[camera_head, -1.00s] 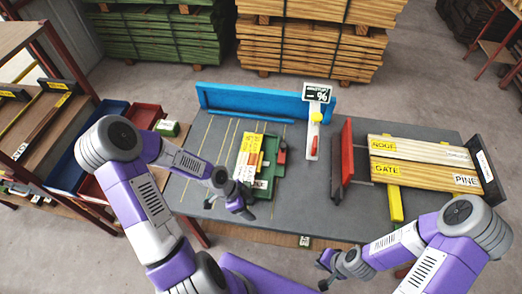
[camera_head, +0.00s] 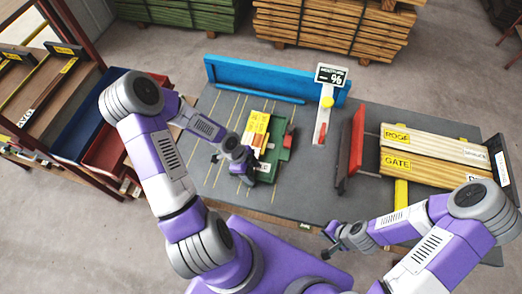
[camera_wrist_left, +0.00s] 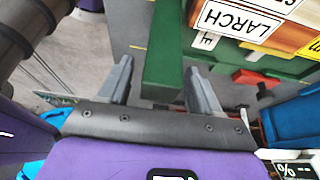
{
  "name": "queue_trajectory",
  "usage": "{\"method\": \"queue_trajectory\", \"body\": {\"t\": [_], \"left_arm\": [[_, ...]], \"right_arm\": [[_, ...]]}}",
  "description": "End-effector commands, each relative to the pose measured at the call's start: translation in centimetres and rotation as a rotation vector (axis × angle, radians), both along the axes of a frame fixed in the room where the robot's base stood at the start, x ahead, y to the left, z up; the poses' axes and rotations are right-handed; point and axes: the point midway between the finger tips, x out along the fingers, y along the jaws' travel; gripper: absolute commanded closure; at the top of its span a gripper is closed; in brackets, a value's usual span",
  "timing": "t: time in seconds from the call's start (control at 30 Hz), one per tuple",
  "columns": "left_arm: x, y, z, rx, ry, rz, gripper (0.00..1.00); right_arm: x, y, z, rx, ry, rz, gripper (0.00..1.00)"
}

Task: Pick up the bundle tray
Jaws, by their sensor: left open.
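The bundle tray is a green tray (camera_head: 283,153) on the grey table, left of centre in the head view. It holds short boards (camera_head: 257,130) with yellow and white labels; one label reads LARCH in the left wrist view (camera_wrist_left: 243,18). My left gripper (camera_head: 243,168) is at the tray's near left side. In the left wrist view, its open fingers (camera_wrist_left: 160,85) stand apart, with a green bar (camera_wrist_left: 162,50) of the tray showing between them. Contact cannot be told. My right gripper (camera_head: 331,241) is empty at the table's front edge, its fingers apparently apart.
A blue fence (camera_head: 270,80) runs along the table's back. A moisture sign (camera_head: 331,75) on a post stands right of the tray. A red upright plate (camera_head: 350,155) and long labelled boards (camera_head: 430,155) lie further right. Blue and red bins (camera_head: 105,150) stand left of the table.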

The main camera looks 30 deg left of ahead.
Motion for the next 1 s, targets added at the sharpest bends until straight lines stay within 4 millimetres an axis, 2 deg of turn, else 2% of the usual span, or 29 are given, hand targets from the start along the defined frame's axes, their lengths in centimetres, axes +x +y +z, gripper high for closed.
{"method": "queue_trajectory", "body": {"t": [0.27, 0.6, 0.7, 1.0], "left_arm": [[0.03, -0.1, -0.25, 0.0, -0.001, 0.001, 0.36], [0.04, -0.1, -0.23, 0.0, -0.001, 0.001, 0.88], [0.04, -0.1, -0.23, 0.0, -0.001, 0.001, 1.0], [0.24, -0.11, -0.12, 0.001, -0.008, -0.001, 1.0]], "right_arm": [[-0.04, 0.01, -0.06, 0.0, 0.001, 0.0, 1.0], [-0.03, 0.02, -0.06, 0.0, 0.001, 0.0, 1.0], [-0.03, 0.01, -0.06, 0.0, 0.001, 0.0, 1.0], [-0.03, 0.01, -0.06, 0.0, 0.001, 0.0, 1.0]]}}
